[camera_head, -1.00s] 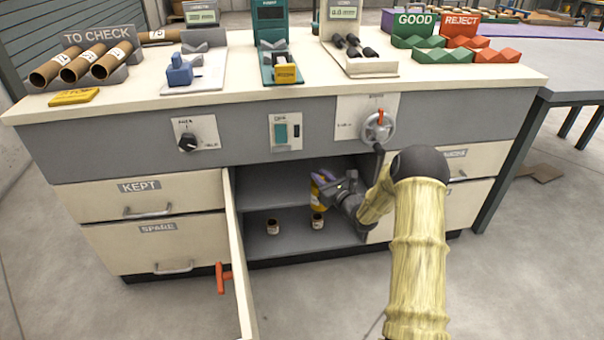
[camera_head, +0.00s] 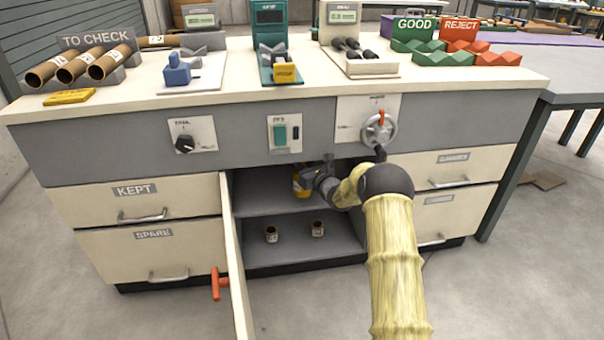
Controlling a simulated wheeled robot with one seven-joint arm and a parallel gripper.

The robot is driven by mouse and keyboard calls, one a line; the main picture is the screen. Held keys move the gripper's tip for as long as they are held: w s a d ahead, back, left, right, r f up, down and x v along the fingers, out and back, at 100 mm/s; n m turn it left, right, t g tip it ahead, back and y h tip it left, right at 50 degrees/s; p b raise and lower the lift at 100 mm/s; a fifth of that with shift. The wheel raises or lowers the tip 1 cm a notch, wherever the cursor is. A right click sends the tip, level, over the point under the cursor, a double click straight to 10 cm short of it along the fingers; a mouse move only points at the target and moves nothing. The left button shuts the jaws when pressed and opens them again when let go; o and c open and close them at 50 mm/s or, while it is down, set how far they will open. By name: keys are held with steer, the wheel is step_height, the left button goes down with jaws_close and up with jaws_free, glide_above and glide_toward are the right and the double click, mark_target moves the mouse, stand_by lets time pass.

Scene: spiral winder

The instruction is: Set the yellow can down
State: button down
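The yellow can (camera_head: 300,186) is upright, or nearly so, inside the open cupboard, at the level of the upper shelf (camera_head: 268,201). Its darker top is partly hidden by my gripper (camera_head: 311,177). My gripper reaches in from the right and appears closed around the can. The fingertips are small and partly hidden, and I cannot tell whether the can's base touches the shelf.
Two small jars (camera_head: 271,234) (camera_head: 317,228) stand on the cupboard floor below. The open door (camera_head: 235,265) with its red handle (camera_head: 219,283) sticks out on the left. A handwheel (camera_head: 379,130) juts out above the opening. The upper shelf's left part is clear.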

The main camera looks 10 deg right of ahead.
steer(key=shift+w+a+f+b, duration=0.1)
steer(key=shift+w+f+b, duration=0.1)
steer(key=shift+f+b, duration=1.25)
steer(key=shift+f+p, duration=0.3)
steer(key=shift+f, duration=0.15)
steer(key=c, duration=1.3)
jaws_free()
steer(key=shift+c, duration=0.2)
steer(key=shift+r, duration=0.2)
steer(key=shift+s+d+p, duration=0.3)
steer(key=shift+s+p, duration=0.05)
steer(key=shift+s, duration=0.3)
steer(key=p+v, duration=0.3)
steer(key=v, duration=0.7)
steer(key=shift+s+p, duration=0.3)
